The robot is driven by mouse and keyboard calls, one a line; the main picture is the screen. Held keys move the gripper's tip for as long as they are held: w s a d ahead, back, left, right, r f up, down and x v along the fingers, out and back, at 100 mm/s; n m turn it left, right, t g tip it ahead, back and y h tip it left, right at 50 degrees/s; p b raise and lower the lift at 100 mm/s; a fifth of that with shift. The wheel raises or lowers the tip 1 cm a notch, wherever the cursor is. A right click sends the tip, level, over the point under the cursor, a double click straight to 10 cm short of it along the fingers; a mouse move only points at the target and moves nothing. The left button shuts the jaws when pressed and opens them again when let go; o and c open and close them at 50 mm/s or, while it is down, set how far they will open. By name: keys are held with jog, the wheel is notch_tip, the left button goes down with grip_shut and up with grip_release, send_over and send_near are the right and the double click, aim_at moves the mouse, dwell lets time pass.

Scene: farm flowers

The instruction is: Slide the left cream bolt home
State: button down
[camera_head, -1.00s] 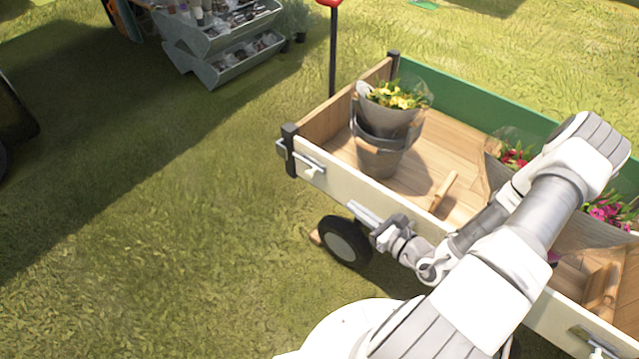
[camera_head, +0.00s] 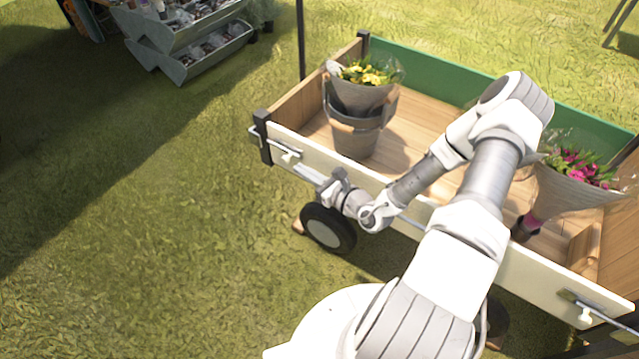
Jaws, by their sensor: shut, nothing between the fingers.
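The left cream bolt (camera_head: 290,155) sits on the outer face of the wagon's cream side board (camera_head: 395,206), near its left end by the dark corner post. Its thin grey rod runs past the post at the left. My gripper (camera_head: 309,173) is shut and holds nothing. It is low along the outside of the board, just right of the bolt, with its fingers pointing left toward it. I cannot tell whether the fingertips touch the bolt. A similar right bolt (camera_head: 585,312) is at the board's right end.
A bucket (camera_head: 356,140) with yellow flowers stands in the wagon's left part. A wrapped pink bouquet (camera_head: 575,190) is at the right, behind my arm. A dark wheel (camera_head: 327,229) lies below my gripper. Open grass is at the left, with a grey tiered stand (camera_head: 190,50) beyond.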

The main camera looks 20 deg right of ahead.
aim_at(284, 159)
jog(key=shift+b+x, duration=0.4)
jog(key=shift+x, duration=1.1)
jog(key=shift+w+a+r+p, duration=0.1)
jog(key=shift+w+a+p, duration=0.1)
jog(key=shift+w+p, duration=0.15)
jog(key=shift+a+r+p+x, duration=0.15)
jog(key=shift+p+x, duration=0.1)
jog(key=shift+x, duration=0.5)
jog(key=shift+a+r+p+x, duration=0.1)
jog(key=shift+p+x, duration=0.1)
jog(key=shift+x, duration=0.5)
